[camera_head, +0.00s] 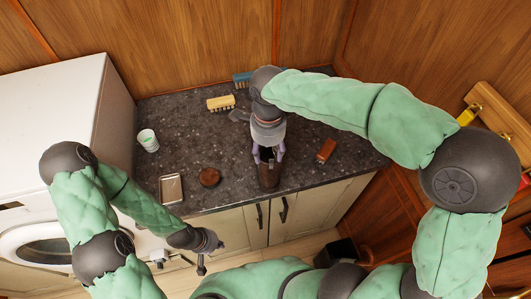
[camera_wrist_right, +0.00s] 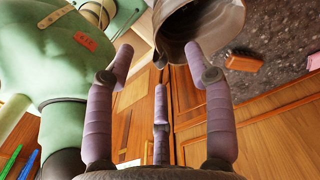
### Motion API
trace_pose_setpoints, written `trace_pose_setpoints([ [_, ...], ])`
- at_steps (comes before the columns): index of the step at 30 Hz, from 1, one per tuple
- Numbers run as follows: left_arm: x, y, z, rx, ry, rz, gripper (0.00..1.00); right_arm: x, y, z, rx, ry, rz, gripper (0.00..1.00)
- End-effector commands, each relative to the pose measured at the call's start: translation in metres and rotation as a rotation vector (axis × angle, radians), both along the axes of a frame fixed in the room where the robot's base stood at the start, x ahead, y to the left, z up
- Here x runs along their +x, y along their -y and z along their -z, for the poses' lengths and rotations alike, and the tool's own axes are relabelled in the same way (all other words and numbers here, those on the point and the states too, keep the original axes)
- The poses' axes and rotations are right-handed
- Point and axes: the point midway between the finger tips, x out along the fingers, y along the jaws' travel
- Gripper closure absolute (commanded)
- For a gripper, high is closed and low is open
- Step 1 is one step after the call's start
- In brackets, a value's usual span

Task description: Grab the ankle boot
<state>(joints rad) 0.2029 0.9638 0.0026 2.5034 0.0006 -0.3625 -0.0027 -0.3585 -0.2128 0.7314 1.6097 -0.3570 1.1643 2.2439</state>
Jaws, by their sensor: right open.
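The ankle boot (camera_head: 268,177) is dark brown and stands near the front edge of the dark speckled countertop (camera_head: 225,150). In the right wrist view the boot (camera_wrist_right: 207,28) is large at the top, with its opening showing. My right gripper (camera_head: 268,155) is right at the boot from behind, with its purple fingers spread. In the wrist view the right-hand fingertip overlaps the boot's rim; I cannot tell whether it touches. My left gripper (camera_head: 203,263) hangs low in front of the cabinets, away from the boot; its finger opening is unclear.
A yellow brush (camera_head: 221,103), a blue brush (camera_head: 242,79), a cup (camera_head: 148,140), a metal tray (camera_head: 171,188), a round brown tin (camera_head: 209,177) and an orange-brown block (camera_head: 326,150) are on the counter. A white washing machine (camera_head: 60,110) stands left.

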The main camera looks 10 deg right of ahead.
Motion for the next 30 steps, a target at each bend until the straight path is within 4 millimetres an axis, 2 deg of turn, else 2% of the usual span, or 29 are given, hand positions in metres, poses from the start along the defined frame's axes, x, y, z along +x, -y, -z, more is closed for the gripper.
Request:
trace_pose_setpoints([
  [4,0.000,0.000,0.002,0.000,0.000,0.001,1.00,-0.001,0.002,0.012,-0.001,-0.002,0.000,0.46],
  [12,0.000,0.000,0.009,0.000,0.000,0.000,1.00,-0.002,0.005,0.047,-0.001,-0.001,0.000,0.46],
  [22,0.000,0.000,0.009,0.000,0.001,0.000,1.00,-0.002,0.004,0.053,0.000,0.000,0.000,0.46],
  [23,0.000,0.000,0.009,0.000,0.001,0.000,1.00,-0.002,0.004,0.053,0.000,0.000,0.000,0.52],
  [28,0.000,0.000,0.009,0.000,0.001,0.000,1.00,-0.002,0.004,0.053,0.000,0.000,0.000,1.00],
  [30,0.000,0.000,0.009,0.000,0.000,0.000,1.00,-0.002,0.004,0.053,0.000,0.000,0.000,1.00],
])
